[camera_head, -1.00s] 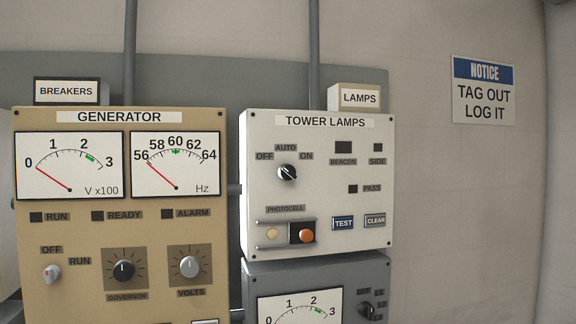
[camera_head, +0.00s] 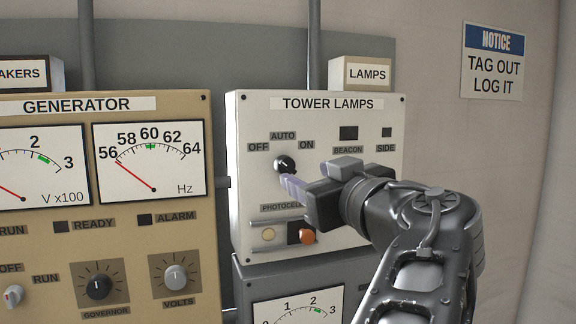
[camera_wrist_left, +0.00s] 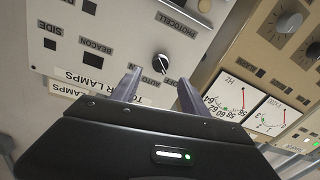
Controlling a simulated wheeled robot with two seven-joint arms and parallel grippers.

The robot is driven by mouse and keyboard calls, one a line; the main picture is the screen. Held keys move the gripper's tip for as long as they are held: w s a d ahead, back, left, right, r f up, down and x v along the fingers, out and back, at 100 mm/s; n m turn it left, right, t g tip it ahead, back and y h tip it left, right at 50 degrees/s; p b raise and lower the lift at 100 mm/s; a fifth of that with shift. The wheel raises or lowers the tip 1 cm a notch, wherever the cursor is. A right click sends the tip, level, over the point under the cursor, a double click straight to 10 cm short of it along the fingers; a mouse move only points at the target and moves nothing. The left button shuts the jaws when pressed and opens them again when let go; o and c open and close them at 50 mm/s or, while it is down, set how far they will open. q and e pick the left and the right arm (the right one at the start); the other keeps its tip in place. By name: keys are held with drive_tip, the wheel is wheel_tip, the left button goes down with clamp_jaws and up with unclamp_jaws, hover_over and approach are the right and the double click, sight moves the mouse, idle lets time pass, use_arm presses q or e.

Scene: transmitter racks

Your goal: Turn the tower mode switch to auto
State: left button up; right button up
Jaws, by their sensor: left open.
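The tower mode switch (camera_head: 285,164) is a round black knob with a white mark on the white TOWER LAMPS panel (camera_head: 250,220), under the words OFF, AUTO and ON. In the left wrist view the knob (camera_wrist_left: 161,63) shows beyond my fingertips, its mark appearing to point toward OFF. My left gripper (camera_head: 296,184) is just in front of the panel, its tips at the knob's lower right in the head view. It is open, with the knob roughly between the lines of its two fingers (camera_wrist_left: 157,76). Contact cannot be told. My right gripper is not in view.
The tan GENERATOR panel (camera_head: 60,235) with dials and knobs stands to the left. An orange button (camera_head: 307,237) and a photocell row lie below the switch. A grey panel (camera_head: 250,275) is underneath. A notice sign (camera_head: 492,60) hangs on the right wall.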

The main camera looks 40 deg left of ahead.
sight(290, 168)
use_arm(q)
drive_tip(key=p+x, duration=0.3)
drive_tip(key=x, duration=0.3)
drive_tip(key=shift+w+a+r, duration=0.1)
drive_tip(key=shift+w+a, duration=0.1)
drive_tip(key=shift+a, duration=0.1)
drive_tip(key=shift+w+a, duration=0.25)
drive_tip(key=shift+a, duration=0.2)
clamp_jaws()
idle(0.3)
